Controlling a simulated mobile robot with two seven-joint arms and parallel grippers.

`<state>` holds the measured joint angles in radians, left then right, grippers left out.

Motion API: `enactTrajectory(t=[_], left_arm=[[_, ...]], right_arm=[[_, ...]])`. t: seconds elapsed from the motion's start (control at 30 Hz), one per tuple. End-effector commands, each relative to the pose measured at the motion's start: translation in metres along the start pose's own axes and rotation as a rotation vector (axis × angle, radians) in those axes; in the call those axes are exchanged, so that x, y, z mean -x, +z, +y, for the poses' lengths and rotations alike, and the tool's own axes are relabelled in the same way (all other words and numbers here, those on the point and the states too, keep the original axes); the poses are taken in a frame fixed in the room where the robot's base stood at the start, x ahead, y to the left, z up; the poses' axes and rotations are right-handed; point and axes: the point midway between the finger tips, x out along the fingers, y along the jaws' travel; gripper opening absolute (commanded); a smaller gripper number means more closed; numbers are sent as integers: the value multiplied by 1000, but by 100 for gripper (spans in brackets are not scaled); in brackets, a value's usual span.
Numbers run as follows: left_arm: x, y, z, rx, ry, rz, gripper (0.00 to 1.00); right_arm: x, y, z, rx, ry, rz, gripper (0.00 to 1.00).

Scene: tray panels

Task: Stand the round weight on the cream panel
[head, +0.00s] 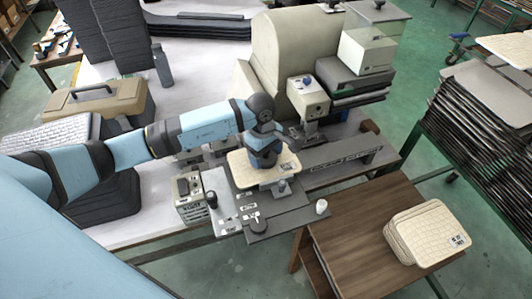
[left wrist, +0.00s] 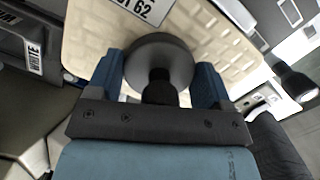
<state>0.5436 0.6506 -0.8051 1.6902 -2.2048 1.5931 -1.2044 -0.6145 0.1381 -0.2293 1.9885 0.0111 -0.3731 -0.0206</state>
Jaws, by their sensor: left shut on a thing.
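My left gripper (head: 264,158) points down over the cream panel (head: 285,172), which lies on the grey machine bed. In the left wrist view, my left gripper (left wrist: 158,85) is shut on the round weight (left wrist: 145,55), a dark grey disc with a black knob, with one blue finger on each side. I cannot tell whether the weight touches the panel. The gripper mostly hides the weight in the head view. My right gripper is in neither view.
A grey machine bed (head: 225,205) with knobs and labels surrounds the panel. A control box (head: 308,95) stands close behind. A stack of cream panels (head: 430,232) lies on the wooden table (head: 350,235), whose left part is clear. A tan toolbox (head: 95,100) stands at left.

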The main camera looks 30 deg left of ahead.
Motion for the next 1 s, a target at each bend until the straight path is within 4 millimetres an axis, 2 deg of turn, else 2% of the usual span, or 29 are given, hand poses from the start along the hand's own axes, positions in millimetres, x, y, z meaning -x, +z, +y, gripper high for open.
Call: enactTrajectory(t=[0.1, 0.13, 0.23, 0.5, 0.6, 0.67, 1.0], left_arm=[[-3, -1, 0, 0, 2, 1, 30], [-4, -1, 0, 0, 0, 1, 76], [-3, -1, 0, 0, 0, 1, 99], [-2, 0, 0, 0, 0, 0, 99], [3, 1, 0, 0, 0, -1, 99], [7, -1, 1, 0, 3, 2, 99], [78, -2, 1, 0, 4, 3, 99]], right_arm=[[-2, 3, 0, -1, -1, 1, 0], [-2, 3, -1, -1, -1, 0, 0], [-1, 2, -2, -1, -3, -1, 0], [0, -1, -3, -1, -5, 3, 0], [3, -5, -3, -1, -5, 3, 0], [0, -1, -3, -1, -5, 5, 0], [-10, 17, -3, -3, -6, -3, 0]])
